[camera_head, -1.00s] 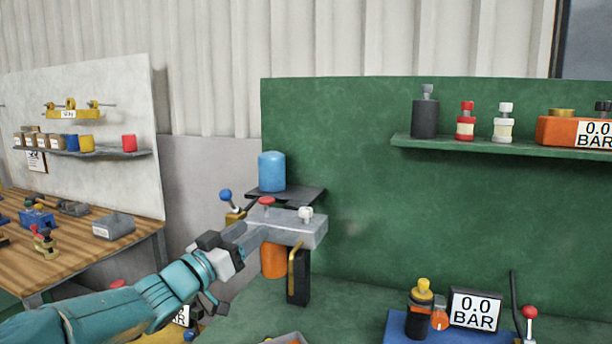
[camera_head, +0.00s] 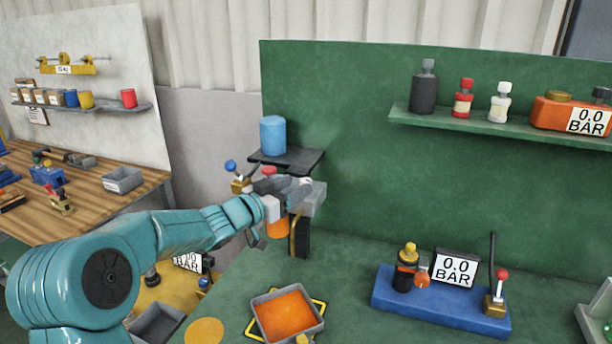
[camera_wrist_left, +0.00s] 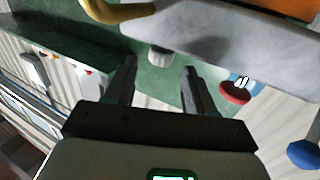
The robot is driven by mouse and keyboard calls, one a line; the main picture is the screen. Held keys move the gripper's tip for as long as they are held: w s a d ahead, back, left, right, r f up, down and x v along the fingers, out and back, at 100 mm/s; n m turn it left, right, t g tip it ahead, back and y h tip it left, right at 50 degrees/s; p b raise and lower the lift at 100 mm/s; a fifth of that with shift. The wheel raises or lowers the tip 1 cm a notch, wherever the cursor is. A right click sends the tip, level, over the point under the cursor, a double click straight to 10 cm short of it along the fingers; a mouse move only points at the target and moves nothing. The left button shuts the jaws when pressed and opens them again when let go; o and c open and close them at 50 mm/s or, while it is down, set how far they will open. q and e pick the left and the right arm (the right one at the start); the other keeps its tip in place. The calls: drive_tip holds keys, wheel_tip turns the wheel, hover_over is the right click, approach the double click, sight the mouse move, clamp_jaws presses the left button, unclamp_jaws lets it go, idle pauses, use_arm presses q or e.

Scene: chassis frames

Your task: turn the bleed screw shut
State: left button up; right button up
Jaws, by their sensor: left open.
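The grey block (camera_head: 313,201) stands out from the green back panel, with a red knob (camera_head: 268,170) on its top. A small pale round screw, which looks like the bleed screw (camera_wrist_left: 160,56), shows at the block's edge in the left wrist view. My left gripper (camera_head: 298,184) reaches over the block from the left and hides this screw in the head view. In the left wrist view its two fingers (camera_wrist_left: 158,74) are open, with the screw just beyond and between their tips. I cannot tell if they touch it. My right gripper is not in view.
A blue lever ball (camera_head: 230,166) and a blue cylinder (camera_head: 273,135) on a small dark shelf stand close behind my left gripper. An orange cylinder (camera_head: 277,228) hangs below the block. A tray with orange contents (camera_head: 285,316) and a blue gauge base (camera_head: 425,306) sit on the green bench.

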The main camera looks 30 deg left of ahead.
sight(306, 180)
use_arm(q)
drive_tip(key=w, duration=0.3)
drive_tip(key=w+p, duration=0.1)
drive_tip(key=w, duration=0.1)
drive_tip(key=shift+d, duration=0.4)
drive_tip(key=c, duration=0.9)
drive_tip(key=m+h+p, duration=0.1)
drive_tip(key=h+p, duration=0.1)
drive_tip(key=p, duration=0.2)
drive_tip(key=r+m+g+h+p, duration=0.1)
drive_tip(key=m+h+p, duration=0.1)
drive_tip(key=p, duration=0.3)
drive_tip(key=shift+a+g+h, duration=0.15)
drive_tip(key=shift+g+h, duration=0.15)
drive_tip(key=shift+h, duration=0.2)
drive_tip(key=shift+c, duration=0.2)
drive_tip(key=shift+f+m+g+h+p, duration=0.3)
drive_tip(key=shift+m+g+h+p, duration=0.2)
drive_tip(key=shift+m+h, duration=0.35)
drive_tip(key=o, duration=0.9)
drive_tip(key=shift+s+f, duration=0.1)
